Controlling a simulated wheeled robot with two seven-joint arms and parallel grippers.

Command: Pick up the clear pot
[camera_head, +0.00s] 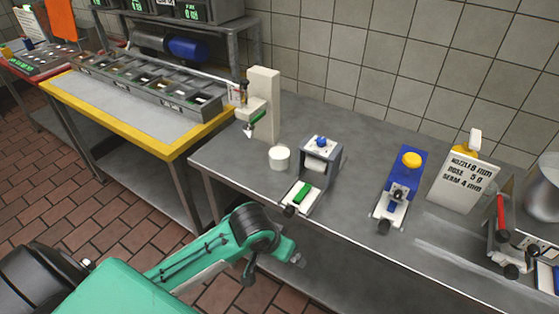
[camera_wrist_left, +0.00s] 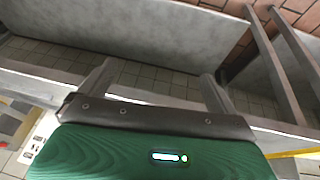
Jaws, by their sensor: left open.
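A small, round, whitish pot (camera_head: 279,157) stands upright on the steel counter (camera_head: 245,172), just left of a grey device with a green block. It looks pale rather than plainly clear. My left arm comes in from the left, with its gripper end (camera_head: 292,256) below the counter's front edge, well apart from the pot. In the left wrist view the left gripper (camera_wrist_left: 157,70) has its two fingers apart, with nothing between them. No pot can be made out there. My right gripper is in neither view.
A cream dispenser (camera_head: 264,100) stands behind the pot. The grey device (camera_head: 319,170) is close on its right, then a blue device (camera_head: 402,185) and a sign (camera_head: 462,180). A yellow-edged table (camera_head: 165,150) adjoins at left. Counter in front of the pot is clear.

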